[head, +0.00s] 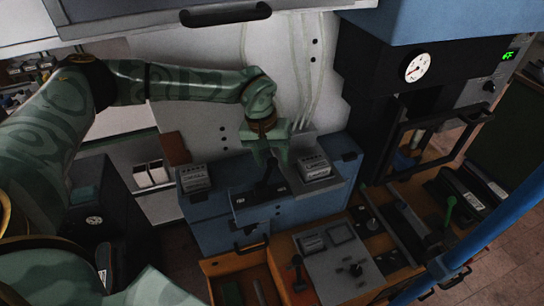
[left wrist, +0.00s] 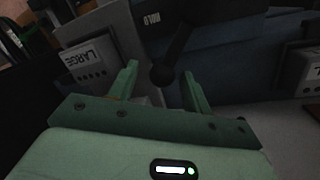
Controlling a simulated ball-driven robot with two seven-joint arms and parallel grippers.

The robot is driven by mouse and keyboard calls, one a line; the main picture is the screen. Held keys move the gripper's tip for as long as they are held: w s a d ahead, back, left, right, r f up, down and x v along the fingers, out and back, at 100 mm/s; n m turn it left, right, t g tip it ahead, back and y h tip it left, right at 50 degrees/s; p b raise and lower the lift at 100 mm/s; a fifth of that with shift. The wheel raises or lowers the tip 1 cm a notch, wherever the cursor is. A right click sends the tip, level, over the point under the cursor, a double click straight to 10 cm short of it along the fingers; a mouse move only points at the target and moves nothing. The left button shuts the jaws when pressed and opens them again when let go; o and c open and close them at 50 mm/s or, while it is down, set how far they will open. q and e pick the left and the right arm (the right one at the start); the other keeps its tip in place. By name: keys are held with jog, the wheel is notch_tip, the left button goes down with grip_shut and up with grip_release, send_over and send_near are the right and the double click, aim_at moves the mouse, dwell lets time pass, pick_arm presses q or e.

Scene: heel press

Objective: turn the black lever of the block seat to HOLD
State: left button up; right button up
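The black lever (head: 266,186) stands on the front of the blue block seat (head: 215,210) in the head view. In the left wrist view its arm ends in a round black knob (left wrist: 162,74), and a plate marked HOLD (left wrist: 152,20) shows just above and left of it. My left gripper (head: 268,158) points down over the lever. In the left wrist view its two green fingers (left wrist: 162,90) are apart, with the knob showing between their tips. I cannot tell whether they touch it. The lever's pivot is partly hidden. My right gripper is not in view.
A grey block marked LARGE (head: 316,170) sits right of the lever, and another labelled grey block (head: 195,179) sits left. A wooden bench (head: 285,250) with a grey control panel (head: 338,272) lies in front. A dark press (head: 400,130) with a gauge stands at right.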

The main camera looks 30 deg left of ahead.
pick_arm(q)
notch_tip(320, 180, up, 7)
jog(key=a+b, duration=0.1)
jog(key=shift+s+a+r, duration=0.15)
jog(key=shift+s+a, duration=0.05)
jog(key=shift+s, duration=0.05)
dwell(0.8)
